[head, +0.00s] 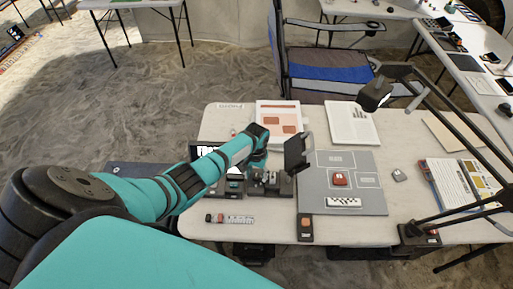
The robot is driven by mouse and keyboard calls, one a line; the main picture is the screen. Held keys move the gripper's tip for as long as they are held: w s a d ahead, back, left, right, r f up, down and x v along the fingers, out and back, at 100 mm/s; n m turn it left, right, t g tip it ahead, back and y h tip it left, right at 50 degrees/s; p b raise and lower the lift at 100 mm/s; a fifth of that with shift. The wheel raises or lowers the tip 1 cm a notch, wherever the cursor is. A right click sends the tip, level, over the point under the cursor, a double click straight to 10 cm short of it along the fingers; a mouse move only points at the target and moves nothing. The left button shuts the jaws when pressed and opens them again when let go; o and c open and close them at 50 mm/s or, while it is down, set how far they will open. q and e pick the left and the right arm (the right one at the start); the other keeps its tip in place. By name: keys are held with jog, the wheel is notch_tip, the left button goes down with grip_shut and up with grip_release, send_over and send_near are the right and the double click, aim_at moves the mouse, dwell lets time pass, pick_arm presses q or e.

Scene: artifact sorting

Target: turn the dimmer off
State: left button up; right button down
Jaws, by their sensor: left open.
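A small dark box with an orange button (305,228) sits at the front edge of the white table (360,230); it may be the dimmer, but I cannot tell for sure. A black desk lamp (375,93) stands at the right, with its dark base (418,235) near the front edge. My left arm reaches over the table from the left. My left gripper (268,178) is open, left of the grey mat and up and left of the orange-button box. Dark small devices around it make its fingers hard to separate. My right gripper is not in view.
A grey mat (370,200) holds a red object (340,179) and a checkered scale strip (344,202). A dark upright panel (298,152) stands beside my gripper. Open books lie behind, with a blue-grey chair (330,75) beyond. A small grey object (399,175) lies right of the mat.

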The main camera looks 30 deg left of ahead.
aim_at(256, 177)
pick_arm(q)
notch_tip(256, 177, up, 11)
dwell(0.3)
dwell(0.4)
